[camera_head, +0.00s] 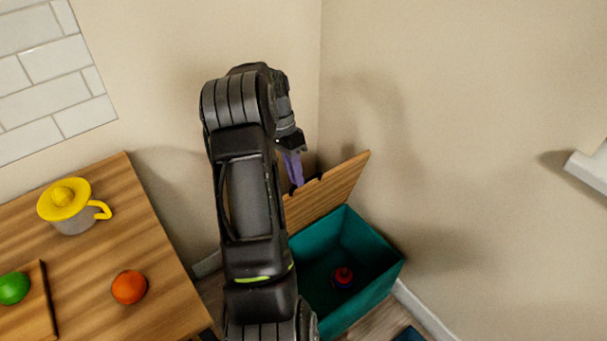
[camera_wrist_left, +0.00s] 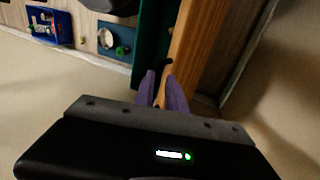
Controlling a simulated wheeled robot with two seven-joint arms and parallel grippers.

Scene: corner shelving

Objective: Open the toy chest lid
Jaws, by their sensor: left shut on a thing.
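The toy chest (camera_head: 375,265) is a teal box on the floor in the corner; its wooden lid (camera_head: 335,188) stands raised at the back, tilted up, so the inside shows. A small red and blue toy (camera_head: 343,277) lies inside. My left gripper (camera_head: 294,168) reaches over from the left, its purple fingers shut on the lid's notched upper edge. In the left wrist view the fingers (camera_wrist_left: 162,90) meet the edge of the wooden lid (camera_wrist_left: 203,45), with the teal chest wall (camera_wrist_left: 151,45) beside it. My arm hides the chest's left part. My right gripper is out of view.
Walls meet behind the chest. A blue bin (camera_wrist_left: 48,27) shows in the left wrist view.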

